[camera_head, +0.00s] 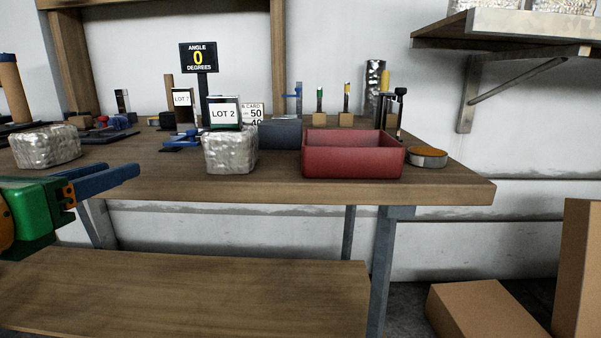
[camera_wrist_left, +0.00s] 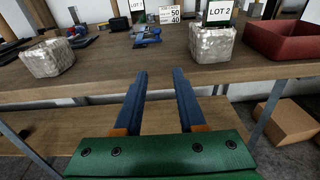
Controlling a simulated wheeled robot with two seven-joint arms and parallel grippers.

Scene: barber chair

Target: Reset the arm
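My left gripper (camera_head: 125,172) comes in from the left, in front of the workbench's front edge. It has a green body and blue fingers. In the left wrist view its two fingers (camera_wrist_left: 160,72) stand apart with nothing between them, pointing at the wooden workbench (camera_head: 455,189). It is clear of the objects on the bench. My right gripper is in neither view.
A silver wrapped block (camera_head: 46,147) and another (camera_head: 231,153), by a "LOT 2" sign (camera_head: 224,113), sit near the bench front. A red bin (camera_head: 352,163) stands to the right. A lower wooden shelf (camera_head: 190,300) and cardboard boxes (camera_head: 487,312) lie below.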

